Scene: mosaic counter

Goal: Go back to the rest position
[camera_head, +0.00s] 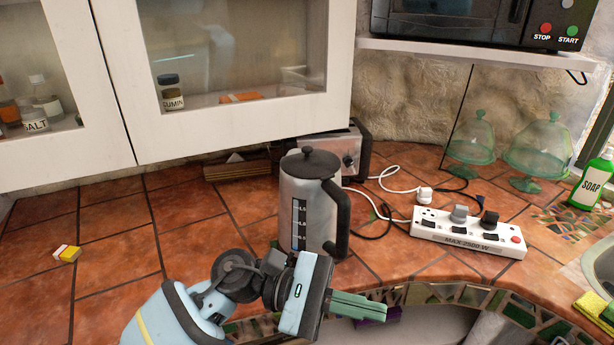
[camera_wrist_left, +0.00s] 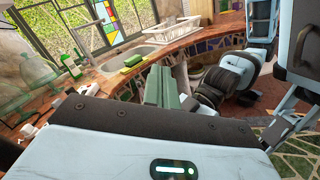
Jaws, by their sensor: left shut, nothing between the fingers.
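My left gripper (camera_head: 388,308) is at the bottom centre of the head view, in front of the counter's curved front edge. Its green fingers are shut with nothing between them and point right. The left wrist view shows the same fingers (camera_wrist_left: 160,88) in the middle, pointing away over the floor side of the counter. The grey kettle (camera_head: 312,205) with black lid and handle stands upright behind the gripper, apart from the fingers. Blue and black parts of my own body show at the right of the left wrist view. I cannot make out my right gripper in either view.
A white power strip (camera_head: 468,232) with plugs and cables lies on the tiled counter (camera_head: 120,262). Behind are a toaster (camera_head: 345,150) and green glass domes (camera_head: 472,140). A soap bottle (camera_head: 592,183) and sponge (camera_head: 594,308) are by the sink at right. The left counter is mostly clear.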

